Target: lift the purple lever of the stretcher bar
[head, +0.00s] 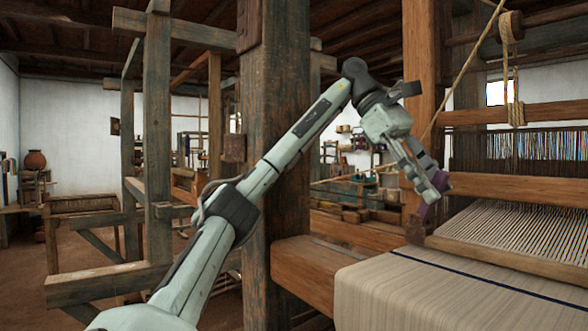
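The purple lever (427,207) stands tilted up from the left end of the wooden stretcher bar (500,259), which lies across the cloth on the loom. My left arm reaches in from the lower left, past the front of a thick post. My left gripper (437,182) points down and to the right, with its fingertips at the upper end of the lever. The fingers overlap the lever there, and I cannot tell whether they are closed on it. My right gripper is not in view.
Pale woven cloth (440,292) with a dark stripe covers the front beam. Striped warp threads (520,232) run behind the bar. A thick dark post (276,130) stands close behind my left arm. A rope (462,75) slants down near the gripper.

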